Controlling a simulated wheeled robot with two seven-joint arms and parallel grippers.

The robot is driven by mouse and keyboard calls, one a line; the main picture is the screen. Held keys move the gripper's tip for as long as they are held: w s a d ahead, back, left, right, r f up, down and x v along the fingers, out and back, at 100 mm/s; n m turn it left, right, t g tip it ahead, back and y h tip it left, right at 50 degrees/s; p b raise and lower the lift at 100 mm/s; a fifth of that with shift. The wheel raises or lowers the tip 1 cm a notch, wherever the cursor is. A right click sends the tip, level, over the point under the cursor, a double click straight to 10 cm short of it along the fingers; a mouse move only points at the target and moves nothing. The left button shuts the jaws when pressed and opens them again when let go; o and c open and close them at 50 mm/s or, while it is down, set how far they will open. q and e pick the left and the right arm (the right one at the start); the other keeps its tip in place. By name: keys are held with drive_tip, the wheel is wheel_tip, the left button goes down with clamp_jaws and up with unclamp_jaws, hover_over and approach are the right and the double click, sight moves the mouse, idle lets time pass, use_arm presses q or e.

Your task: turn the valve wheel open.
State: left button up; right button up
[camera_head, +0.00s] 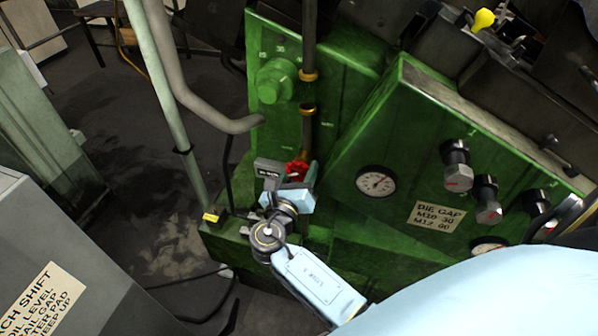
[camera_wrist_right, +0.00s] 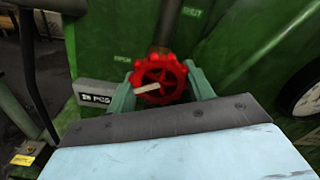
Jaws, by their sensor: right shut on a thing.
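The red valve wheel (camera_head: 297,171) sits at the foot of a vertical pipe on the green machine, mostly hidden by my right gripper in the head view. In the right wrist view the red wheel (camera_wrist_right: 160,74) shows face on, with a pale bar across its lower left part. My right gripper (camera_head: 291,180) is at the wheel. Its two green fingers (camera_wrist_right: 161,88) stand on either side of the wheel and are shut on it. My left gripper is not in either view.
A round gauge (camera_head: 376,181), a "DIE GAP" label (camera_head: 436,217) and several black knobs are on the green panel to the right. A grey pipe (camera_head: 205,105) bends in from the left. A grey cabinet (camera_head: 70,275) stands at the lower left.

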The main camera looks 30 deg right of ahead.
drive_tip(key=o, duration=1)
drive_tip(key=shift+a, duration=0.1)
drive_tip(key=b+v, duration=0.2)
drive_tip(key=v, duration=1.1)
drive_tip(key=shift+s, duration=0.15)
drive_tip(key=shift+f, duration=0.1)
